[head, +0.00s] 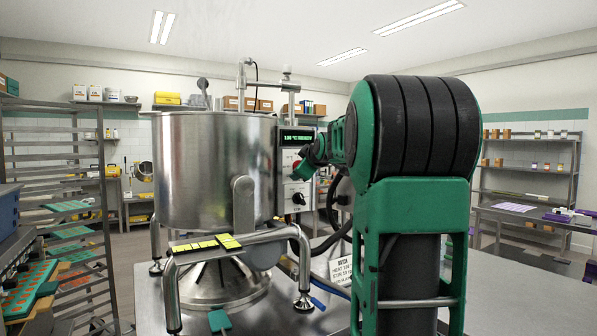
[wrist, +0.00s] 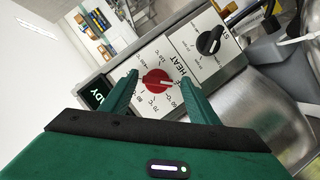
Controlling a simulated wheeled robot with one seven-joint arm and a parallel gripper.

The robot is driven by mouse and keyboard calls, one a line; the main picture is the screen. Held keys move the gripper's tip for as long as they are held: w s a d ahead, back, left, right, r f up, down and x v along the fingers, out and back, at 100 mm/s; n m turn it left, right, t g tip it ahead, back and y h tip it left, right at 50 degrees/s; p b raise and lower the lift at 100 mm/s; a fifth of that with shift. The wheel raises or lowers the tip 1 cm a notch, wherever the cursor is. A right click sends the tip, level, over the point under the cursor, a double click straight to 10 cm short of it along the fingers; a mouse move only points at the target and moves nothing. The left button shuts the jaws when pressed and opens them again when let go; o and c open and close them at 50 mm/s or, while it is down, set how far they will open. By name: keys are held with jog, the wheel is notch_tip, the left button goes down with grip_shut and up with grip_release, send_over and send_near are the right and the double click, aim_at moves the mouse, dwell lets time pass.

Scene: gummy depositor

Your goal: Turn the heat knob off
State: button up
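The red heat knob (wrist: 156,81) sits on a white panel marked HEAT in the wrist view, with temperature marks around it. Its pointer setting is too small to tell for sure. My gripper (wrist: 155,84) is open, with one green finger on each side of the knob and a visible gap to it. In the head view my gripper (head: 304,168) is at the control panel (head: 297,196) on the kettle's right side and mostly covers the heat knob.
A black knob (wrist: 209,41) is beside the heat knob; it also shows lower on the panel in the head view (head: 298,199). A large steel kettle (head: 205,170) stands left of the panel. A display (head: 298,136) is above. A steel rail (head: 240,240) runs in front.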

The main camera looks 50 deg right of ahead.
jog(key=v, duration=1)
jog(key=shift+s+a, duration=0.2)
jog(key=shift+s, duration=0.1)
jog(key=s+a+f+m+g+y, duration=0.1)
jog(key=s+a+f+m+g, duration=0.2)
jog(key=f, duration=0.5)
jog(key=s+a+f+g+y, duration=0.1)
jog(key=s+a+f+y, duration=0.15)
jog(key=a+f, duration=0.35)
jog(key=s+a+f+m+g+y, duration=0.1)
jog(key=s+a+f+m+g, duration=0.15)
jog(key=f, duration=0.65)
jog(key=s+a+f+m+g+y, duration=0.1)
jog(key=s+a+f+m+g, duration=0.1)
jog(key=s+a+f, duration=0.4)
jog(key=s+a+f+m+g+y, duration=0.2)
jog(key=s+a+f+g, duration=0.2)
jog(key=s+a+f, duration=0.3)
jog(key=s+f, duration=0.3)
jog(key=s, duration=0.4)
jog(key=shift+a, duration=0.2)
jog(key=shift+m+g, duration=0.25)
